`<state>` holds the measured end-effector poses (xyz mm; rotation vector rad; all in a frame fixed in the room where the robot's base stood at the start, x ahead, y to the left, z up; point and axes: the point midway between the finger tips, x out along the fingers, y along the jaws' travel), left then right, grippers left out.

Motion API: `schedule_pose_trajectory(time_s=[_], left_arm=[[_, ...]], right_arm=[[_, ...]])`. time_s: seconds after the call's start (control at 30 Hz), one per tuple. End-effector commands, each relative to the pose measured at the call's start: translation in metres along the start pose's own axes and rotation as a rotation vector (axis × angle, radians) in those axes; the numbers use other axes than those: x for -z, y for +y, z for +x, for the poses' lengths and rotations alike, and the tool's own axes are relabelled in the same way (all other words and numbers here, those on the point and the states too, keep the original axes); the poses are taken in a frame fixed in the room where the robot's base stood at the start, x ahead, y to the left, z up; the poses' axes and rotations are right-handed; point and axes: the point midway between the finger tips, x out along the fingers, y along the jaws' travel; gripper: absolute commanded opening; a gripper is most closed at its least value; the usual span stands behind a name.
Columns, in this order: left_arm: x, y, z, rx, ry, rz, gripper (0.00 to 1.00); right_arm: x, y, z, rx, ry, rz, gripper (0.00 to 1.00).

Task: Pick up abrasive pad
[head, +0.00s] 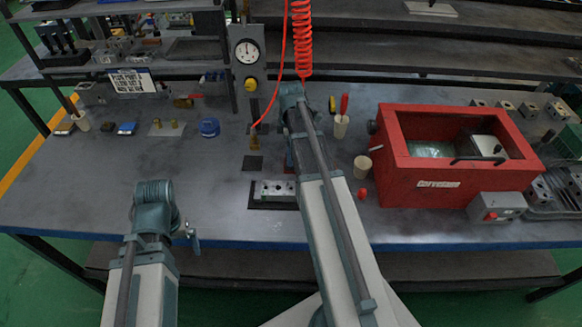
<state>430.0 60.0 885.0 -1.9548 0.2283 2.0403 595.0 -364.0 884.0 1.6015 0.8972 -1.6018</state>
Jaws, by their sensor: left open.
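I cannot tell for sure which thing is the abrasive pad. Small flat pieces lie at the back left of the bench: a blue one (126,128) and a brownish one (64,129). A dark flat square (252,163) lies near the middle. My left gripper (193,240) is open and empty over the bench's front left edge, well apart from these pieces. My right arm reaches far forward over the middle of the bench. Its gripper is mostly hidden behind the arm, so its jaws do not show clearly.
A metal valve block (277,190) sits on a dark mat at the middle front. A red wash tank (445,160) and a grey switch box (496,206) stand right. A gauge panel (248,52) and a red coiled hose (301,40) are at the back. The left front bench is clear.

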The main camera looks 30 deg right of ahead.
Motion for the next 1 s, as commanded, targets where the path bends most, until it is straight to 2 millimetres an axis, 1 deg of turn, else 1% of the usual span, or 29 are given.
schedule_pose_trajectory(time_s=[0.07, 0.17, 0.27, 0.5, 0.6, 0.87, 0.93, 1.0], left_arm=[[0.000, 0.000, 0.000, 0.000, 0.000, 0.000, 1.00], [0.000, 0.000, 0.005, 0.000, 0.000, 0.000, 1.00], [0.001, 0.001, 0.014, 0.000, 0.000, 0.000, 1.00], [0.003, 0.004, 0.044, 0.000, 0.000, 0.000, 1.00], [0.003, 0.005, 0.052, 0.000, 0.000, 0.000, 1.00], [0.003, 0.005, 0.050, 0.000, 0.000, 0.000, 1.00], [0.003, 0.005, 0.050, 0.000, 0.000, 0.000, 1.00], [0.003, 0.005, 0.050, 0.000, 0.000, 0.000, 1.00]], right_arm=[[0.000, 0.000, 0.000, 0.000, 0.000, 0.000, 1.00], [0.000, 0.000, 0.005, 0.000, 0.000, 0.000, 1.00], [-0.001, 0.000, 0.014, 0.000, 0.000, 0.000, 1.00], [-0.002, 0.001, 0.045, 0.000, 0.000, 0.000, 1.00], [-0.002, 0.001, 0.052, 0.000, 0.000, 0.000, 1.00], [-0.001, 0.001, 0.051, 0.000, 0.000, 0.000, 1.00], [-0.001, 0.001, 0.051, 0.000, 0.000, 0.000, 0.91], [-0.001, 0.001, 0.051, 0.000, 0.000, 0.000, 0.78]])
